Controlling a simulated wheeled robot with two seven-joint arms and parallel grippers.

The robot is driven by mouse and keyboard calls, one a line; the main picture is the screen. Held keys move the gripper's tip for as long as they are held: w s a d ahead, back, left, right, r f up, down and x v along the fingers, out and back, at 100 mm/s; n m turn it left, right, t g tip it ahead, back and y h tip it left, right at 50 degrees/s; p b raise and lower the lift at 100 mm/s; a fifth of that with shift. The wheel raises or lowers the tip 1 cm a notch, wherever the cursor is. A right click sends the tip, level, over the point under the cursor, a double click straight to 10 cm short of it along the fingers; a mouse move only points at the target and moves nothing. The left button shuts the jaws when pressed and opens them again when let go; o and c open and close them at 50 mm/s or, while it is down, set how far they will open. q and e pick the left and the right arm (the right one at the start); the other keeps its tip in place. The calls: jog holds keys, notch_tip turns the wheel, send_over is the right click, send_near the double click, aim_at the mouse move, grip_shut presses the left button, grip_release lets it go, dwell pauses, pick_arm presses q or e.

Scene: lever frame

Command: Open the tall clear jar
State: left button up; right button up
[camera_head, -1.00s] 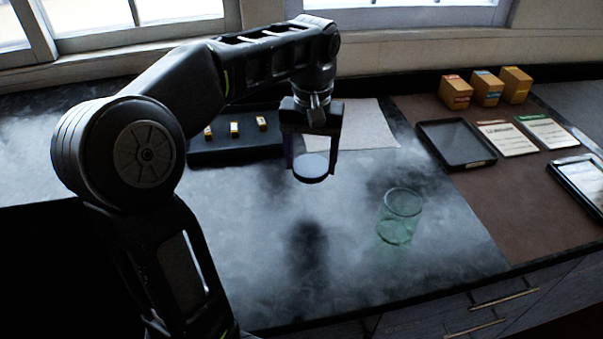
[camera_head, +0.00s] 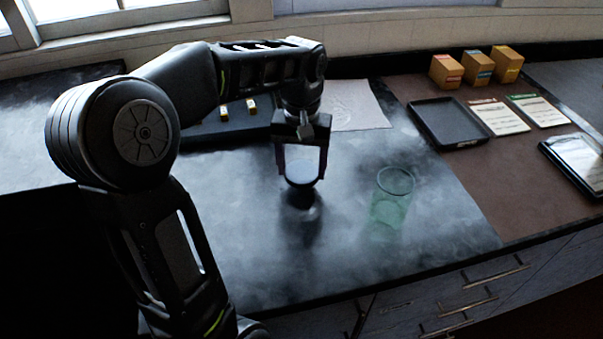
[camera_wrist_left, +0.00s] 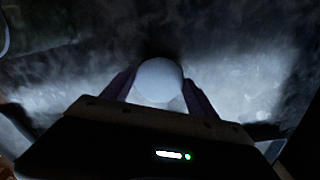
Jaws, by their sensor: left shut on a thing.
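The tall clear jar (camera_head: 391,199) is greenish glass and stands upright on the dark counter, with its round top rim showing open. My left gripper (camera_head: 302,178) is left of the jar and apart from it. It is shut on a round lid (camera_head: 302,167), pale on top with a dark edge, held low over the counter. The left wrist view shows the lid (camera_wrist_left: 159,80) between the two fingers. I cannot tell whether the lid touches the counter. My right gripper is in neither view.
A black tray (camera_head: 235,128) with small yellow blocks lies behind the arm, beside a pale sheet (camera_head: 357,106). On the brown mat (camera_head: 470,190) are an empty black tray (camera_head: 447,122), cards (camera_head: 499,117) and several boxes (camera_head: 446,71). Counter between lid and jar is clear.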

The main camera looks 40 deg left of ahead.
aim_at(302, 172)
pick_arm(q)
jog(key=shift+f, duration=1.4)
jog(key=shift+f, duration=0.2)
jog(key=o, duration=1.5)
jog(key=shift+o, duration=0.2)
jog(key=shift+r, duration=0.1)
jog(key=shift+r, duration=3.9)
